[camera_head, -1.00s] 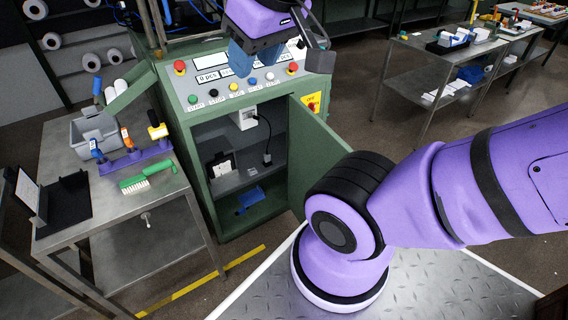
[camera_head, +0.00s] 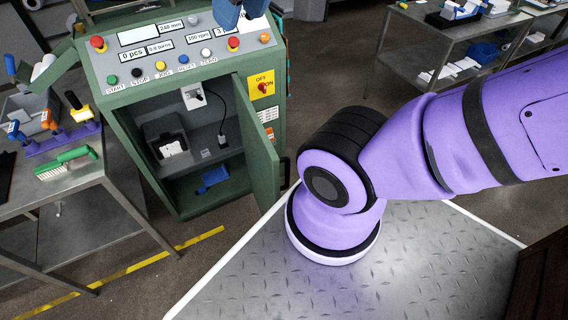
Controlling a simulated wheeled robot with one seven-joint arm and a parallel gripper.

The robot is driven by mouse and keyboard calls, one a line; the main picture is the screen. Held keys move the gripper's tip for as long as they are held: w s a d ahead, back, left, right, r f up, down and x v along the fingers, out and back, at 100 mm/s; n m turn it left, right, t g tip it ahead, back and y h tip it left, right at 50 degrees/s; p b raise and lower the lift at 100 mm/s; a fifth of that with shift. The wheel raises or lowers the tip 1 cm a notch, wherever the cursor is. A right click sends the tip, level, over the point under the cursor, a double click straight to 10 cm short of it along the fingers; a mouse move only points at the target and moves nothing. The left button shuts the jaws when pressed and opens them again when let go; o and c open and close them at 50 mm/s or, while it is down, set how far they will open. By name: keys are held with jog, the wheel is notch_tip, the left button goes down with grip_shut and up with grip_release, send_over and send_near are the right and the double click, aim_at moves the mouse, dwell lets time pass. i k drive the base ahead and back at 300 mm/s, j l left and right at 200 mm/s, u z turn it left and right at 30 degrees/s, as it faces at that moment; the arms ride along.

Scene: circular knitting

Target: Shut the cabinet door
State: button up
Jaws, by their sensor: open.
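The green cabinet (camera_head: 115,133) stands left of centre under a sloping control panel. Its door (camera_head: 258,145) is hinged on the right side of the opening and stands open, swung out towards me. The interior is in plain view. My gripper (camera_head: 238,14) is cut off by the top edge; only blue finger parts show, in front of the upper panel. It is open, with nothing seen in it, and is above and apart from the door.
The control panel (camera_head: 180,62) carries several coloured buttons. A steel table (camera_head: 85,185) with a green brush (camera_head: 66,162) stands close on the left. My purple arm fills the right. Another steel table (camera_head: 440,35) stands at the back right. Yellow tape (camera_head: 150,262) marks the floor.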

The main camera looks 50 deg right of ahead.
aim_at(263, 161)
jog(key=k+l, duration=0.1)
jog(key=l, duration=0.3)
jog(key=k+l+u, duration=0.1)
jog(key=l, duration=0.25)
jog(key=k+l, duration=0.15)
jog(key=l, duration=0.2)
jog(key=k+l+u, duration=0.1)
jog(key=l, duration=0.3)
jog(key=k+l, duration=0.15)
jog(key=l, duration=0.2)
jog(key=i+u, duration=0.05)
